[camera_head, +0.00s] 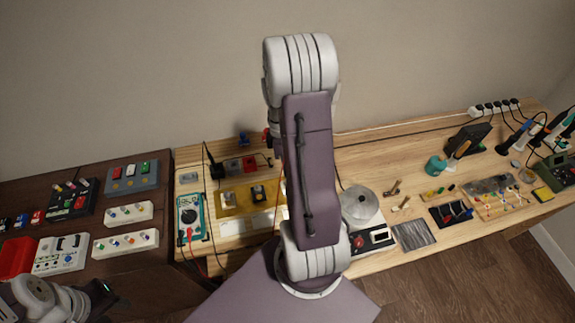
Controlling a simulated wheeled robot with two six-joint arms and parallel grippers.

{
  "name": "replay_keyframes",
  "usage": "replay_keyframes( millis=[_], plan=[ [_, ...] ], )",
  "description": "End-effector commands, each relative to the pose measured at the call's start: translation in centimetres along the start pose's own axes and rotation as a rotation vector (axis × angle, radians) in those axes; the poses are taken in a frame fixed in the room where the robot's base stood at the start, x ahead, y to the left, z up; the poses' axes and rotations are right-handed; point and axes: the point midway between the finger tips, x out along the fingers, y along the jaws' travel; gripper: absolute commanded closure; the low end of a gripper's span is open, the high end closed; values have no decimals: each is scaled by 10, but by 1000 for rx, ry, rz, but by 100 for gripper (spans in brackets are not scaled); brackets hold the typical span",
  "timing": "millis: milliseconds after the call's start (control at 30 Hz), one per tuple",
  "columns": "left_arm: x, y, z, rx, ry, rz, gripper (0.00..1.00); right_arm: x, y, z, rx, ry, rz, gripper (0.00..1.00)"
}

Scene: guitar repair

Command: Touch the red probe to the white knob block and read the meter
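A teal multimeter (190,216) lies at the left end of the light wooden bench; its reading is too small to make out. A red probe-like piece (189,234) lies on its lower part, with leads running down. Two white blocks with coloured knobs, an upper one (123,214) and a lower one (125,243), lie on the dark table; I cannot tell which is the white knob block. My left gripper (103,298) is at the lower left, below these blocks, its fingers unclear. My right arm crosses the middle and hides its gripper; a small red part shows beside it.
A yellow plate (232,200) with dark knobs lies right of the meter, partly behind my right arm. A metal disc (362,205), a grey mat (413,235) and several tools fill the right side. A red box (16,258) and a white panel (60,254) stand near my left arm.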

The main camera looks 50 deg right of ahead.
Motion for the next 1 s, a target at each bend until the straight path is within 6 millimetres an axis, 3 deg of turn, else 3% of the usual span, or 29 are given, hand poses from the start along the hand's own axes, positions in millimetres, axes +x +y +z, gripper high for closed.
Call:
replay_keyframes(
  millis=[1000],
  plan=[
    [4, 0, 0, 0, 0, 0, 64, 8, 1, -1, 0, 0, -1, 100]
  ],
)
